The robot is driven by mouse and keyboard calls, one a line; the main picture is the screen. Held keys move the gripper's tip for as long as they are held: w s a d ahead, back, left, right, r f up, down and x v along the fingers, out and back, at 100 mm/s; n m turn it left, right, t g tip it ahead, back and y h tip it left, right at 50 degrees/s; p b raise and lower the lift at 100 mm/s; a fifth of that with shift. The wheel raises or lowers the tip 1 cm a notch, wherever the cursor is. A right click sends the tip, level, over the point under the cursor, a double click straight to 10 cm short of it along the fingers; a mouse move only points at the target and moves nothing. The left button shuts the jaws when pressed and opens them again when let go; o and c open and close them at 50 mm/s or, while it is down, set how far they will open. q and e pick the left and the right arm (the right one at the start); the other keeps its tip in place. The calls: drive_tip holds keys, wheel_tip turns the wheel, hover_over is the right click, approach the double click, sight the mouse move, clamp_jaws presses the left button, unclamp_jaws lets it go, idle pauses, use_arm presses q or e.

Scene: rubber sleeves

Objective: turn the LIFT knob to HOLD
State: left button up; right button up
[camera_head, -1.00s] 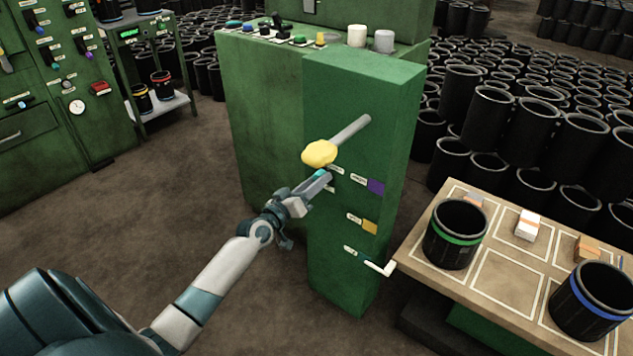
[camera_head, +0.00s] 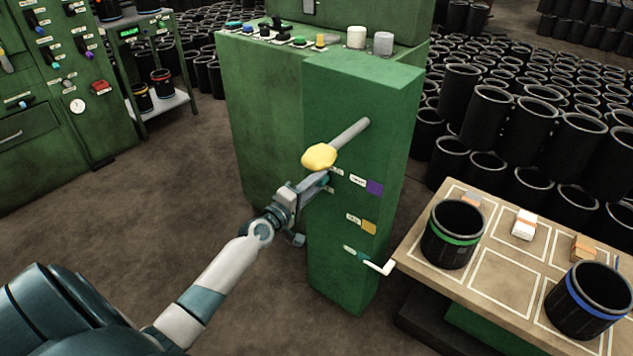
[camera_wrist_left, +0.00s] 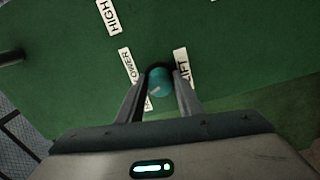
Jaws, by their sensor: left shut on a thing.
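The LIFT knob (camera_wrist_left: 160,82) is a small round teal knob on the green machine panel, seen in the left wrist view between my fingers. A light pointer mark shows on its face. The label on its right reads in part LIFT (camera_wrist_left: 182,66), and the one on its left reads in part LOWER (camera_wrist_left: 126,66). My left gripper (camera_wrist_left: 160,95) is shut on the knob. In the head view my left gripper (camera_head: 325,180) is at the panel just below the yellow ball-ended lever, and hides most of the knob. No HOLD label is readable. My right gripper is not in view.
The yellow-ended lever (camera_head: 320,157) sticks out close above my left gripper. A table (camera_head: 505,283) with banded black sleeves stands at the right.

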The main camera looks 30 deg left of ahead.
use_arm(q)
drive_tip(key=shift+n, duration=1)
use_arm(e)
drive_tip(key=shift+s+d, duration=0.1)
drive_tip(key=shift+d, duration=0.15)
use_arm(q)
drive_tip(key=o, duration=1)
drive_tip(key=shift+o, duration=0.2)
drive_tip(key=shift+s, duration=0.15)
drive_tip(key=s+a+b, duration=0.1)
drive_tip(key=s, duration=1.6)
drive_tip(key=shift+a, duration=0.2)
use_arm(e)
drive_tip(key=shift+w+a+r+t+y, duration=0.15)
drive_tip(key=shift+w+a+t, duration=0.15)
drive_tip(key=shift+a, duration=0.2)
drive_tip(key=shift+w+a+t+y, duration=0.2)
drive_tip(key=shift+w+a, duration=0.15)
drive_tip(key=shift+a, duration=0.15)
